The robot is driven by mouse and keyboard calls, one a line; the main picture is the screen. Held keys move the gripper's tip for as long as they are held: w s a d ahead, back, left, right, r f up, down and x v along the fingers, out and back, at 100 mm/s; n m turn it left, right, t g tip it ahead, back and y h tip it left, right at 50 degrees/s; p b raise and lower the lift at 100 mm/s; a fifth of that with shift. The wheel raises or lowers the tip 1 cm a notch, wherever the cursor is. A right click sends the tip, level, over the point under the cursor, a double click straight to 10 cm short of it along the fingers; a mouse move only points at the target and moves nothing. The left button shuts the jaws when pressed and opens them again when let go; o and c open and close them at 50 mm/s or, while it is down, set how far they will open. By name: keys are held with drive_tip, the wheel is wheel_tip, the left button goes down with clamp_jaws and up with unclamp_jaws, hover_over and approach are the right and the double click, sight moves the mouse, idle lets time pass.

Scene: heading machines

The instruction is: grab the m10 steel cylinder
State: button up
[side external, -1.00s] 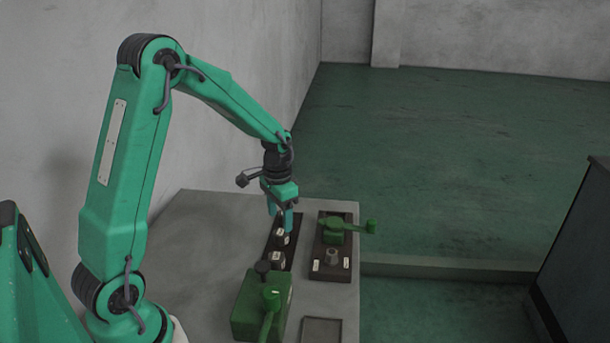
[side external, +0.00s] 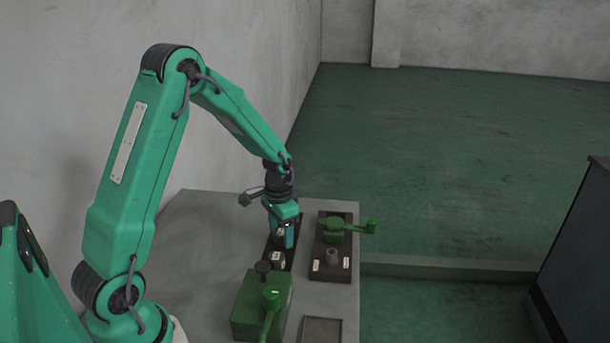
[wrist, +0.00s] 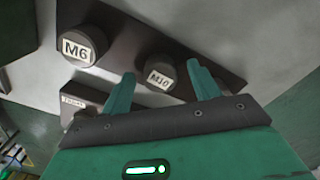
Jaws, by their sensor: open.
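The M10 steel cylinder (wrist: 156,74), with a white label on its top, stands on the dark rack in the wrist view. My gripper (wrist: 161,70) is open, with one teal fingertip to either side of the cylinder. I cannot tell from this angle whether the fingers touch it. In the side view my gripper (side external: 281,234) is low over the far part of the dark rack, and its fingers partly hide the M10 cylinder. The M6 cylinder (wrist: 84,46) stands on the same rack, left of the M10.
In the side view, a green machine (side external: 260,307) with a lever stands nearer the camera. To the right is a dark plate (side external: 343,272) with a green lever and a grey cylinder. A shallow tray (side external: 321,329) lies at the front. The table's left side is clear.

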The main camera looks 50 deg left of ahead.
sight(282, 234)
drive_tip(key=shift+c, duration=0.3)
drive_tip(key=c, duration=1.2)
drive_tip(key=shift+r, duration=0.2)
drive_tip(key=shift+r, duration=0.6)
drive_tip(key=r, duration=0.1)
drive_tip(key=d+r, duration=0.1)
drive_tip(key=r, duration=0.1)
drive_tip(key=shift+r, duration=0.1)
drive_tip(key=s+d+r, duration=0.1)
drive_tip(key=d+r, duration=0.1)
drive_tip(key=d, duration=0.1)
drive_tip(key=d+r, duration=0.2)
drive_tip(key=d, duration=0.2)
drive_tip(key=s+d+r, duration=0.1)
drive_tip(key=d+r, duration=0.1)
drive_tip(key=d, duration=0.1)
drive_tip(key=shift+s+d+r, duration=0.15)
drive_tip(key=shift+s+d, duration=0.05)
drive_tip(key=shift+s, duration=0.15)
